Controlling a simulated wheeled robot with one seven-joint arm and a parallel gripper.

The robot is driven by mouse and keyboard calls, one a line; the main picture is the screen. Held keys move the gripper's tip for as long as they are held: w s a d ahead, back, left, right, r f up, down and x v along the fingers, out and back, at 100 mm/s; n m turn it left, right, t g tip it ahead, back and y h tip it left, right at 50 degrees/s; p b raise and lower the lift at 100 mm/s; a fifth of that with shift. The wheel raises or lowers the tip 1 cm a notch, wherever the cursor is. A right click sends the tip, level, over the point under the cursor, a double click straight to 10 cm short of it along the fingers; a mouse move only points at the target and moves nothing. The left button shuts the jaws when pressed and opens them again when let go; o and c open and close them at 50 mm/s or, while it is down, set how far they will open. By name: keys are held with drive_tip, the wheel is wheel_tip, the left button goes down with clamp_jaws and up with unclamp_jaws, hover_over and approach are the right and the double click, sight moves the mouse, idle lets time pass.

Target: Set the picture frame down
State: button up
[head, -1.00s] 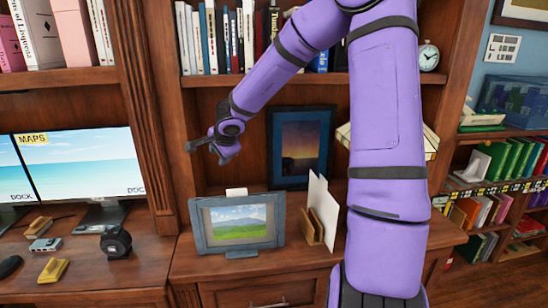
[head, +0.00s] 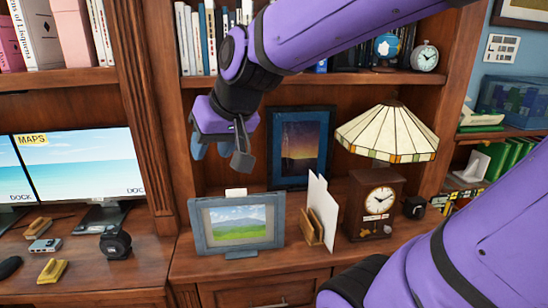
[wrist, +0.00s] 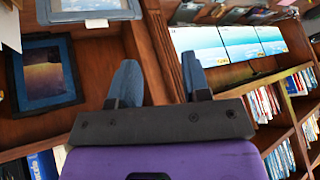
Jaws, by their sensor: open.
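A grey-blue picture frame (head: 238,222) with a green landscape stands upright on the cabinet top. In the wrist view its edge (wrist: 92,17) shows at the top, mostly cut off. A darker blue picture frame (head: 301,184) with a sunset picture stands against the back of the niche; it also shows at the left of the wrist view (wrist: 45,75). My gripper (head: 219,152) is in the air above the landscape frame and left of the sunset frame. Its blue fingers (wrist: 159,82) are spread apart, with nothing between them. It touches neither frame.
A letter holder (head: 312,228) with white sheets stands right of the landscape frame. Further right are a wooden clock (head: 373,203) and a stained-glass lamp (head: 388,132). A shelf of books is above. Monitors (head: 85,165) stand on the left desk.

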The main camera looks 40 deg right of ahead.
drive_tip(key=s+d+n+g+h, duration=0.1)
drive_tip(key=s+d, duration=0.3)
drive_tip(key=s, duration=0.7)
drive_tip(key=shift+d+h, duration=0.3)
